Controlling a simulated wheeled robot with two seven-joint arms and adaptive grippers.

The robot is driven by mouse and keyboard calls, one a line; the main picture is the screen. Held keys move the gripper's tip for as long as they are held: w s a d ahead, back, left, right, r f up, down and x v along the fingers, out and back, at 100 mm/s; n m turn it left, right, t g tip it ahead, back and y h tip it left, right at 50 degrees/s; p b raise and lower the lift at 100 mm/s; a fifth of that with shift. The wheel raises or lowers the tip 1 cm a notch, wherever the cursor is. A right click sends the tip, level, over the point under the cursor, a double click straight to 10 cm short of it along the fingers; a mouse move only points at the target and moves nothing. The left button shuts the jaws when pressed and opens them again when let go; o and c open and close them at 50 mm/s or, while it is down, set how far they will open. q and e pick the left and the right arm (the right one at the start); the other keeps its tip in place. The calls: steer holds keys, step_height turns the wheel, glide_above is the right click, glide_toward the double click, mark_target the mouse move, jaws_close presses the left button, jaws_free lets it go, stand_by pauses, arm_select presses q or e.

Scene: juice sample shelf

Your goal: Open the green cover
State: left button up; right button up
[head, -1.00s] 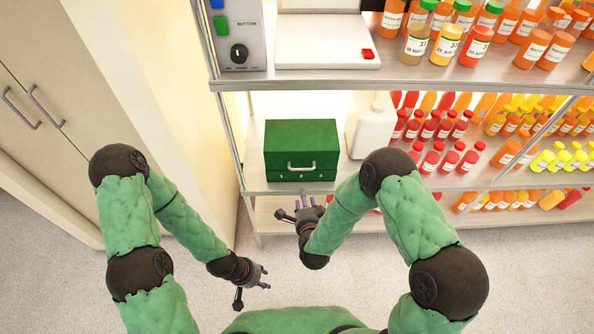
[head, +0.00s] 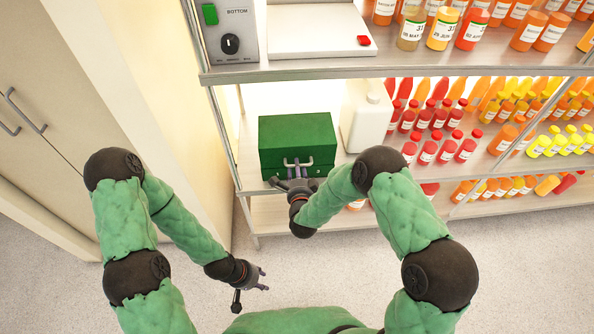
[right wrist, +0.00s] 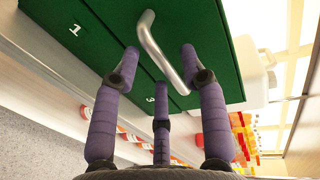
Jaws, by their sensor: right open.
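A green box (head: 296,132) with a closed cover stands on the middle shelf in the head view. Its front carries a silver bar handle (head: 310,163), which also shows large in the right wrist view (right wrist: 160,50). My right gripper (head: 291,170) is at the box's front, with its fingers around the height of the handle. In the right wrist view (right wrist: 160,62) its purple fingers are spread, with the handle between them. I cannot tell whether any finger touches it. My left gripper (head: 262,279) hangs low over the floor, apart from the box; its fingers look spread.
A white jug (head: 365,117) stands right of the box. Several red bottles (head: 437,140) are farther right. The upper shelf's edge (head: 400,66) overhangs the box, with a control panel (head: 230,42) above. A pale cabinet (head: 50,110) stands at the left.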

steer(key=shift+w, duration=0.4)
jaws_close()
